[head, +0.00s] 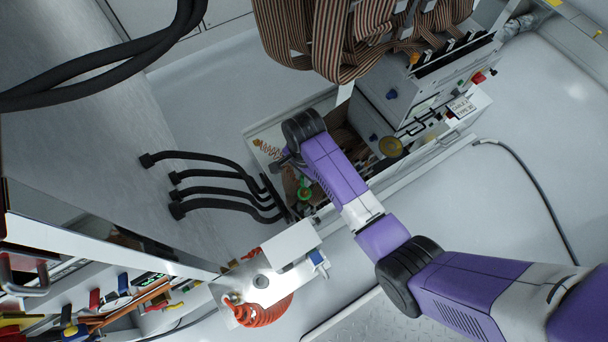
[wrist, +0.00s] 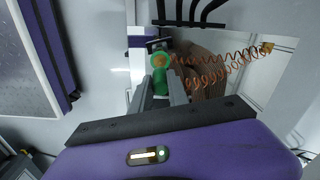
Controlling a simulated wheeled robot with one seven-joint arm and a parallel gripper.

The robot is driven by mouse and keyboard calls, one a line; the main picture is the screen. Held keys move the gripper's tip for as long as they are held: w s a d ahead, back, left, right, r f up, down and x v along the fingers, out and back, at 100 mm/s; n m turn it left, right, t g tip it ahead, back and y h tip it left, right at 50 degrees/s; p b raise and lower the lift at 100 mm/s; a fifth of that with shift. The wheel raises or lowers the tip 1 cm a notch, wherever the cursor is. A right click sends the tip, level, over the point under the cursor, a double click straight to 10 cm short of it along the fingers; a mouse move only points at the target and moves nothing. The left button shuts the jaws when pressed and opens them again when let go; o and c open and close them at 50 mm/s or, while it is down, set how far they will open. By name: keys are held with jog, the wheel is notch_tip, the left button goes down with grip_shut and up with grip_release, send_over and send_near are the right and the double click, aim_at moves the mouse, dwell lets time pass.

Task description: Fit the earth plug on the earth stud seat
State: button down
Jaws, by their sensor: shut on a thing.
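In the wrist view my gripper (wrist: 161,77) is shut on the green earth plug (wrist: 158,88), which sits between its two grey fingers. A round green part with an orange centre shows just beyond the fingertips. I cannot tell whether it belongs to the plug or to the earth stud seat. An orange coiled lead (wrist: 215,72) runs from there to a brass-coloured anchor on a pale wall at the right. In the head view the coiled lead (head: 270,149) and a green part (head: 304,191) show beside my wrist, which hides most of the gripper. The seat is not clearly made out.
Several black hoses (head: 225,190) lie left of the open bay in the head view. Striped ribbon cables (head: 330,40) hang above it. A grey module (head: 400,85) stands right of it. A white bracket with an orange coil (head: 265,312) is below.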

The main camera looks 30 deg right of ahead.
jog(key=shift+r, duration=0.15)
jog(key=shift+f+p, duration=0.2)
jog(key=shift+p, duration=0.1)
jog(key=b, duration=0.4)
send_over(304, 192)
jog(key=shift+f, duration=2.85)
jog(key=shift+d+p, duration=0.1)
jog(key=shift+p, duration=1.15)
jog(key=shift+f+b, duration=0.85)
jog(key=shift+f, duration=0.6)
jog(key=c, duration=1.2)
grip_release()
jog(key=shift+r+p, duration=1.9)
jog(key=shift+r, duration=2.05)
